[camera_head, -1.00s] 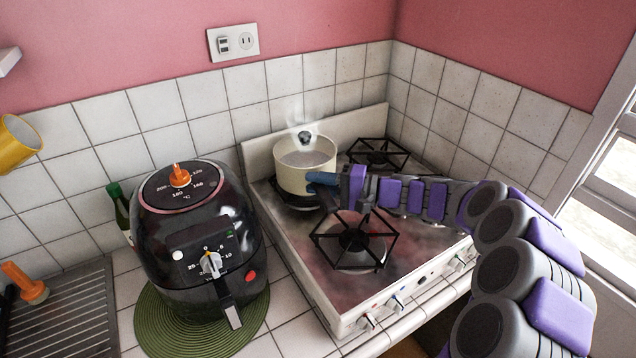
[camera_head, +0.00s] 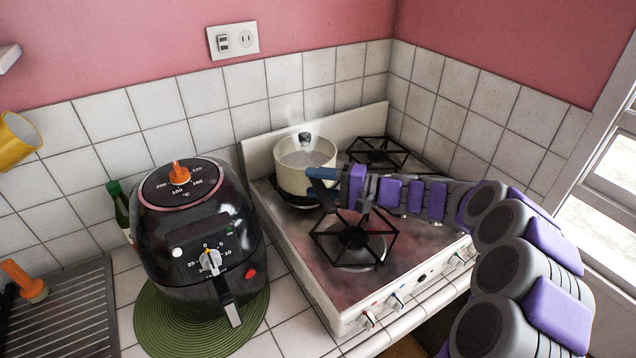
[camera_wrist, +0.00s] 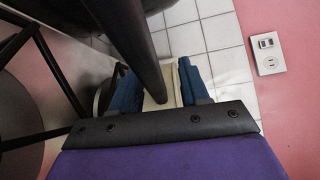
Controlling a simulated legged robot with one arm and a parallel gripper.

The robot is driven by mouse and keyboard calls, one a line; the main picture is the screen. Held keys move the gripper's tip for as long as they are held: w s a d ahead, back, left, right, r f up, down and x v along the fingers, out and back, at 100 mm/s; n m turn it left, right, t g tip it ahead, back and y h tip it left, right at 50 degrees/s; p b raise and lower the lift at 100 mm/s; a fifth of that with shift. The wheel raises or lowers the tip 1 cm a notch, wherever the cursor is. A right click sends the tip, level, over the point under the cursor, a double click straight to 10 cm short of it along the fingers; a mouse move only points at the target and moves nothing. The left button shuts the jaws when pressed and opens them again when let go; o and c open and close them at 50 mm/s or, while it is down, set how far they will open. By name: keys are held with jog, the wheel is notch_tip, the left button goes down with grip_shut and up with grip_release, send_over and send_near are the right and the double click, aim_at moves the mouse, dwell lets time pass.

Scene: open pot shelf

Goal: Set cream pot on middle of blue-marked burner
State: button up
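The cream pot (camera_head: 306,178) stands upright on the back-left burner of the stove, with a glass lid and dark knob on it. Its dark handle shows in the wrist view (camera_wrist: 148,50) as a rod between my fingers. My gripper (camera_head: 322,183) is at the pot's right front side, its blue fingers spread. In the wrist view my gripper (camera_wrist: 158,90) has a finger on each side of the rod, with gaps visible. The burner under the pot is mostly hidden, and I cannot see a blue mark on it.
The front burner (camera_head: 353,240) and back-right burner (camera_head: 378,155) are empty. A black air fryer (camera_head: 200,245) stands on a green mat (camera_head: 160,335) left of the stove. A green bottle (camera_head: 121,208) is behind it. Tiled walls close off the back and right.

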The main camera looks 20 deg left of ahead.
jog(key=shift+o, duration=0.3)
jog(key=shift+f, duration=0.1)
jog(key=w+d+r+p, duration=0.1)
jog(key=d+p, duration=0.2)
jog(key=d, duration=1.4)
jog(key=shift+w+d+p, duration=0.15)
jog(key=shift+d+p, duration=0.05)
jog(key=shift+p, duration=0.2)
jog(key=shift+a, duration=0.1)
